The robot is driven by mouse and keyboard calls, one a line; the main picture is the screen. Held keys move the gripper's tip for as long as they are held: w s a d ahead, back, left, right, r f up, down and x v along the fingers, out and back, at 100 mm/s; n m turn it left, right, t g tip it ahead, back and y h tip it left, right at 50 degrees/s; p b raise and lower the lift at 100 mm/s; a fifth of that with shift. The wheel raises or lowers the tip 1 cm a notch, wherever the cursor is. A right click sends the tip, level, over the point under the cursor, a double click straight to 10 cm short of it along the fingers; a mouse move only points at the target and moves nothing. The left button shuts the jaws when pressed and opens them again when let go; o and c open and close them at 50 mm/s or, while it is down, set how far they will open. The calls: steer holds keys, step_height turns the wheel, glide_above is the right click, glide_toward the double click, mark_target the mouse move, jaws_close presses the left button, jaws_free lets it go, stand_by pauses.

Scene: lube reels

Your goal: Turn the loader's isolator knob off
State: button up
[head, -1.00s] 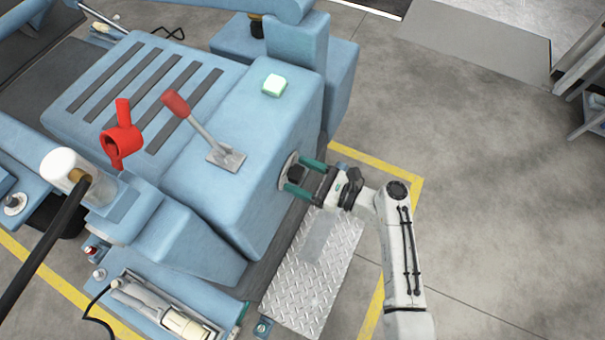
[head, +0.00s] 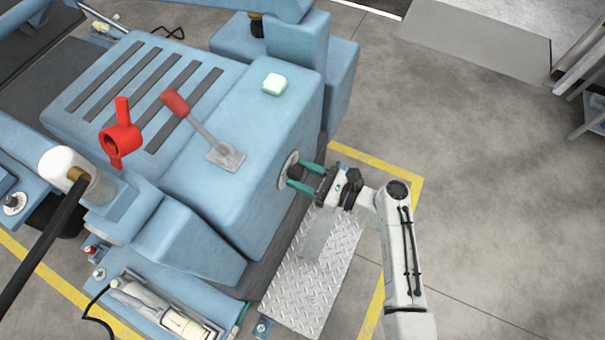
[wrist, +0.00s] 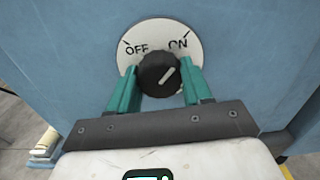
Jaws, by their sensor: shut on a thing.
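The isolator knob (wrist: 160,75) is black and round, on a pale disc (wrist: 148,38) marked OFF at left and ON at right in the wrist view. In the head view my gripper (head: 297,174) reaches the disc on the side of the blue loader (head: 222,190). The knob is partly hidden there by the fingers.
A red-handled lever (head: 196,125) and a pale green button (head: 274,84) are on top of the loader. A metal tread plate (head: 305,275) lies below my gripper. The grey floor to the right is open.

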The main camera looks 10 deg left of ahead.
steer(key=n+b, duration=0.1)
steer(key=n, duration=0.1)
steer(key=n+b, duration=0.1)
steer(key=n, duration=0.1)
steer(key=shift+f+n, duration=0.2)
steer(key=shift+n, duration=0.1)
steer(key=n+b, duration=0.3)
steer(key=n, duration=0.1)
steer(key=shift+b, duration=0.35)
steer(key=n+b, duration=0.4)
steer(key=n, duration=0.1)
steer(key=shift+f, duration=0.1)
steer(key=shift+n+b, duration=1.6)
steer(key=shift+n, duration=0.2)
steer(key=shift+r, duration=0.2)
steer(key=o, duration=1)
steer(key=shift+o, duration=0.2)
steer(key=b+v, duration=0.1)
steer(key=v, duration=0.9)
steer(key=shift+d, duration=0.4)
